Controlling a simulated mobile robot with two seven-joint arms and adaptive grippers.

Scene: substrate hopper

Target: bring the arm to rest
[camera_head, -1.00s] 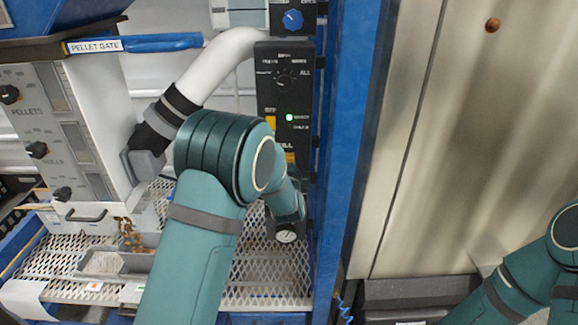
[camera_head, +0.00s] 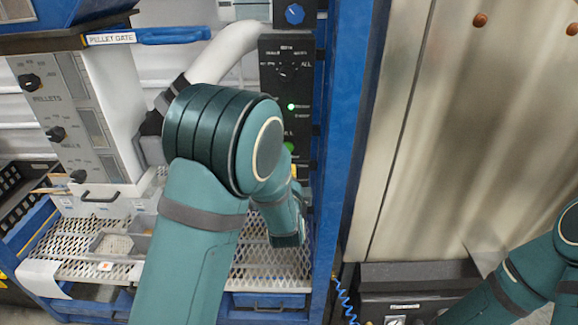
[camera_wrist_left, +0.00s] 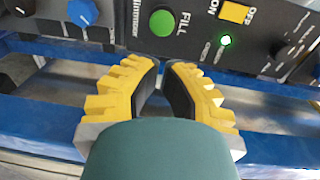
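My left arm (camera_head: 195,240) reaches up the middle of the head view, bent at its elbow in front of the black control panel (camera_head: 285,52). My left gripper is mostly hidden behind the arm there. In the left wrist view my left gripper (camera_wrist_left: 162,68) shows two yellow fingers with dark pads, a gap between them and nothing held. Its tips are just below the panel's edge in that picture, near the green FILL button (camera_wrist_left: 163,22); I cannot tell the distance. My right arm (camera_head: 530,275) enters at the lower right; its gripper is out of view.
A blue upright (camera_head: 350,130) stands right of the panel. The white pellet unit (camera_head: 85,120) and a perforated shelf (camera_head: 270,262) with a small tray (camera_head: 112,243) are at the left. A green light (camera_head: 291,106) glows. A dark box (camera_head: 415,275) stands at lower right.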

